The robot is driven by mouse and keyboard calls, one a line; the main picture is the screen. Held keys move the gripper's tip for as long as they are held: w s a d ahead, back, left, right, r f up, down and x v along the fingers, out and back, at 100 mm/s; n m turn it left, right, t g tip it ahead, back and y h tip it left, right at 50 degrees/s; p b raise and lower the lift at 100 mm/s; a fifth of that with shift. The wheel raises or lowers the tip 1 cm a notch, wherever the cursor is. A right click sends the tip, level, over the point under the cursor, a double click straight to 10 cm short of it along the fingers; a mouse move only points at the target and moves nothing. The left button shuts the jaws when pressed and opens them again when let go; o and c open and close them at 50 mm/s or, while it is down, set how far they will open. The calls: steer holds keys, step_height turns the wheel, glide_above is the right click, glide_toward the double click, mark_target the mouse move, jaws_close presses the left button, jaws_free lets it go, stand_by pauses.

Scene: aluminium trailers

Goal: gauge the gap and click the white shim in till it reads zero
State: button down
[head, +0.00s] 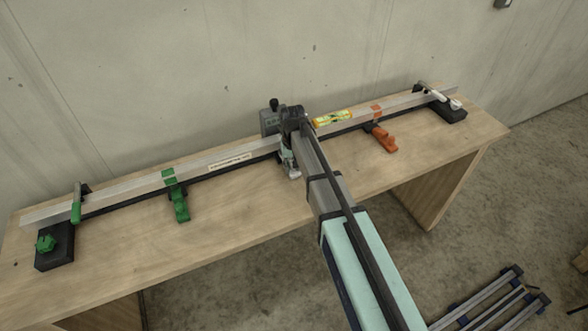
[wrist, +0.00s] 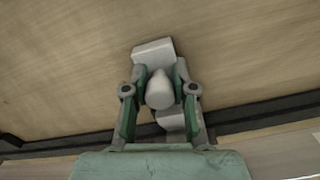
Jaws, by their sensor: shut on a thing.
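My gripper (wrist: 161,74) is shut on the white shim (wrist: 159,92), with its two green-grey fingers on either side of the pale rounded grip. In the wrist view a pale block end of the shim points away from the bar, and another pale part lies close to the dark strip (wrist: 250,113). I cannot tell how far it is under the bar. In the head view my gripper (head: 287,158) is at the middle of the long aluminium bar (head: 120,186), on its near side, and mostly hides the shim. A yellow-green level (head: 332,118) lies on the bar, right of my wrist; its reading is too small to tell.
A green shim (head: 180,206) and an orange shim (head: 384,139) sit at the bar's near edge. Clamps hold the bar at the left (head: 76,205) and right (head: 436,95) ends. The wooden bench (head: 240,205) is clear in front. A wall stands close behind.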

steer(key=c, duration=0.9)
jaws_free()
steer(key=shift+w+a, duration=0.15)
steer(key=shift+w, duration=0.1)
steer(key=shift+c, duration=0.2)
steer(key=shift+s, duration=0.1)
step_height(320, 180, up, 12)
steer(key=shift+r, duration=0.1)
